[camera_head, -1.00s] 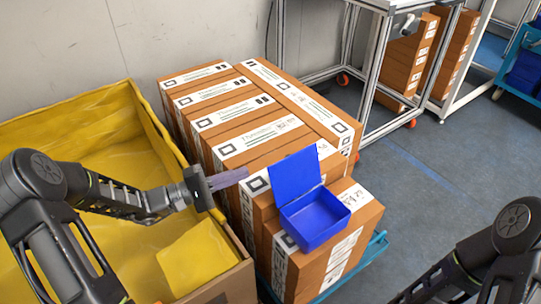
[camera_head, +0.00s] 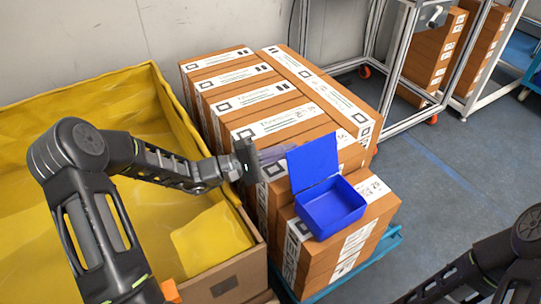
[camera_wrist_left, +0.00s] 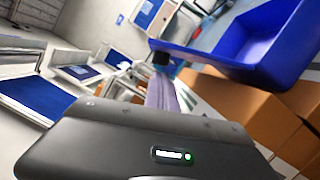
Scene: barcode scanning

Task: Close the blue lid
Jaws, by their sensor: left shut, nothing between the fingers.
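The blue box (camera_head: 332,208) stands open on a stack of cardboard boxes. Its blue lid (camera_head: 314,163) stands up from the box's far edge, leaning slightly back. My left gripper (camera_head: 274,153) is shut and empty, with its fingers at the lid's left edge, near the upper part. The fingertips are partly hidden there, and I cannot tell whether they touch the lid. In the left wrist view, the shut fingers (camera_wrist_left: 163,92) point toward the blue box (camera_wrist_left: 250,45), seen at the upper right. My right arm enters at the lower right; its gripper is out of view.
Several labelled cardboard boxes (camera_head: 262,105) are stacked behind and left of the blue box, on a blue cart (camera_head: 385,246). A large carton lined with yellow (camera_head: 208,240) is at the left, under my left arm. Metal racks (camera_head: 388,60) stand at the back right.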

